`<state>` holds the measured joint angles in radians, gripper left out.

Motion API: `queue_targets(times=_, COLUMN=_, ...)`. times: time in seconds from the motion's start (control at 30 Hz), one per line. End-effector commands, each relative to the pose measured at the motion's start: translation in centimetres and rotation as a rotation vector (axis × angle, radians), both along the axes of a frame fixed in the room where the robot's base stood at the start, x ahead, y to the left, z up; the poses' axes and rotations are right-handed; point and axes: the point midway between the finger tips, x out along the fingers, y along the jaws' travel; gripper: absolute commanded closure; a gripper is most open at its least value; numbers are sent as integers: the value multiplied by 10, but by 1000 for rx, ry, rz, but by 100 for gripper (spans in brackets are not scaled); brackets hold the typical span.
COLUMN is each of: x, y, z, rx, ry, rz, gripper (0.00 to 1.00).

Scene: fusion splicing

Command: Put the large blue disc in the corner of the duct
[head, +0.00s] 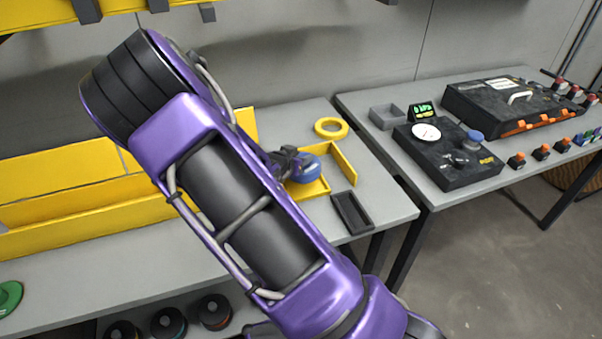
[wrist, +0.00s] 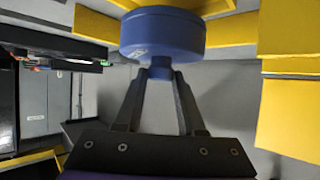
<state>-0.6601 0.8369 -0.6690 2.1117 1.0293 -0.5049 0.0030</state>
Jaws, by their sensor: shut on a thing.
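The large blue disc (head: 305,170) is at the corner of the yellow duct (head: 343,163) on the left table. In the wrist view the blue disc (wrist: 162,33) fills the upper middle, with yellow duct walls (wrist: 232,28) behind and beside it. My gripper (head: 287,165) is at the disc's left side in the head view, mostly behind my purple arm. In the wrist view my gripper (wrist: 160,70) is shut on a narrow part under the disc. I cannot tell whether the disc touches the duct floor.
A yellow ring (head: 331,128) lies behind the duct corner and a dark open tray (head: 351,212) in front of it. The right table holds a black device with a dial (head: 447,152) and a larger black case (head: 512,105). A green disc (head: 9,296) lies at the far left.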

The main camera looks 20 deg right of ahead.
Motion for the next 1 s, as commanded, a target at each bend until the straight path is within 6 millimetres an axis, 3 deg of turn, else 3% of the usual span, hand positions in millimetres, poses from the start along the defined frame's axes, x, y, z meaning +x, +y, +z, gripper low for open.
queue_targets(times=0.37, x=0, y=-1, z=-42, rx=-3, ry=1, rz=1, gripper=100)
queue_targets(times=0.77, x=0, y=0, z=-48, rx=0, ry=-1, rz=1, gripper=100)
queue_targets(times=0.8, x=0, y=0, z=-46, rx=0, ry=0, rz=1, gripper=55)
queue_targets(times=0.93, x=0, y=0, z=-46, rx=0, ry=0, rz=1, gripper=32)
queue_targets(times=1.0, x=0, y=0, z=-46, rx=0, ry=0, rz=1, gripper=32)
